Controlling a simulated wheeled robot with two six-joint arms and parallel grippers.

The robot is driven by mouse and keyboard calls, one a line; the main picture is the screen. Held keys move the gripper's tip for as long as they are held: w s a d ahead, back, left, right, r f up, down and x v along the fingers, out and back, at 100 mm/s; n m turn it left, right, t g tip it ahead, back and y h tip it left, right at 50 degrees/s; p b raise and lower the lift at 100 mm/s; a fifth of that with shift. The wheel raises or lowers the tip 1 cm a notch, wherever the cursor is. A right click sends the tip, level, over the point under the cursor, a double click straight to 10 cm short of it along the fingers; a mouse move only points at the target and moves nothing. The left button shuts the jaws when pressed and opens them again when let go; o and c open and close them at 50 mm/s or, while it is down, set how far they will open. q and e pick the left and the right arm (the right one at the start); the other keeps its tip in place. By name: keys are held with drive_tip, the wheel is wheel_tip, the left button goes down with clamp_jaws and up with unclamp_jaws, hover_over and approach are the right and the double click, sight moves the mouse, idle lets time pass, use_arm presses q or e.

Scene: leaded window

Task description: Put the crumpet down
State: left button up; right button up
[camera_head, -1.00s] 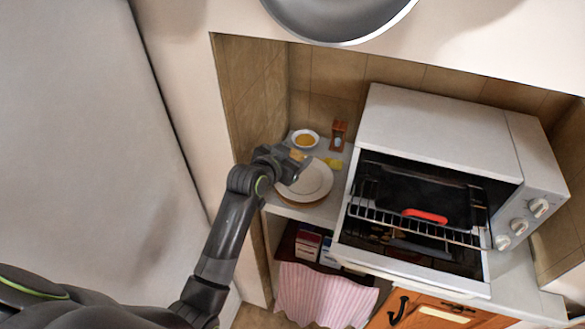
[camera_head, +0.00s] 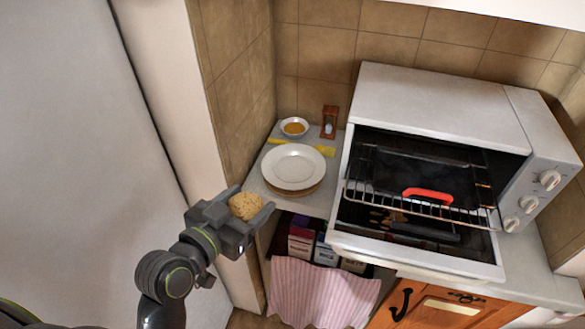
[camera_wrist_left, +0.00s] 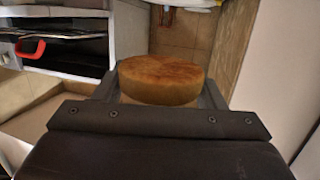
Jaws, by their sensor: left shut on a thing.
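The crumpet (camera_head: 246,206) is round and golden, with a pitted top in the head view. My left gripper (camera_head: 246,212) is shut on it, with a finger on either side, and holds it in the air in front of the counter's left end. A white plate (camera_head: 294,166) sits on a round wooden board on the counter, beyond the gripper, and looks empty. My right gripper is not in view.
A white toaster oven (camera_head: 440,100) stands open at the right, its wire rack (camera_head: 420,203) pulled forward with a red grip on it. A striped towel (camera_head: 320,295) hangs below.

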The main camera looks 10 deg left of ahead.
use_arm(q)
drive_tip(key=shift+f, duration=0.1)
drive_tip(key=w, duration=0.6)
drive_tip(key=w+f+b, duration=0.1)
drive_tip(key=w, duration=0.6)
drive_tip(key=w+f, duration=0.1)
drive_tip(key=w, duration=0.5)
drive_tip(key=shift+w+d+b, duration=0.25)
drive_tip(key=shift+d+b, duration=0.05)
drive_tip(key=shift+b, duration=0.05)
wheel_tip(320, 180, down, 4)
drive_tip(key=shift+s+r, duration=0.1)
drive_tip(key=shift+r, duration=0.15)
drive_tip(key=shift+w+f+p, duration=0.2)
drive_tip(key=shift+f+p, duration=0.1)
drive_tip(key=shift+f, duration=0.3)
drive_tip(key=shift+f, duration=0.15)
